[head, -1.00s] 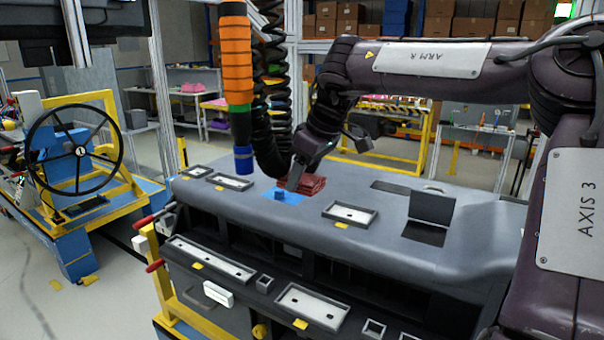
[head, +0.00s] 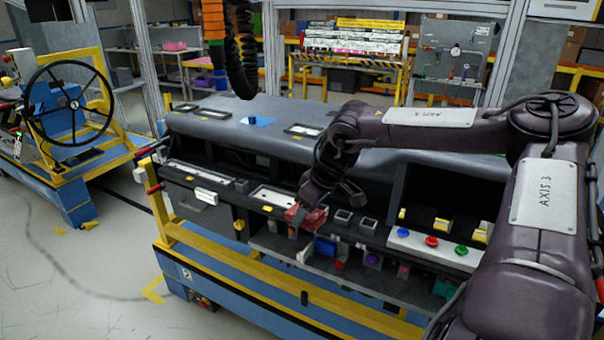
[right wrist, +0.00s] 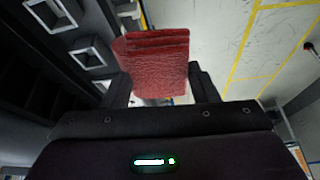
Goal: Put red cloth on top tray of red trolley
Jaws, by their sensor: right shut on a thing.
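The red cloth (head: 307,215) is folded in layers. My right gripper (head: 303,220) is shut on it and holds it in front of the dashboard module's (head: 230,125) front face. In the right wrist view the cloth (right wrist: 157,62) sits between the two dark fingers of my right gripper (right wrist: 161,88), and its folded edges show. I cannot make out a red trolley in these frames. My left gripper is not in view.
A front shelf (head: 380,262) with small coloured parts lies just below my right gripper. A yellow rail (head: 250,255) runs along the module's base. A steering wheel stand (head: 70,110) is at the left. Grey floor (head: 90,285) is clear at the lower left.

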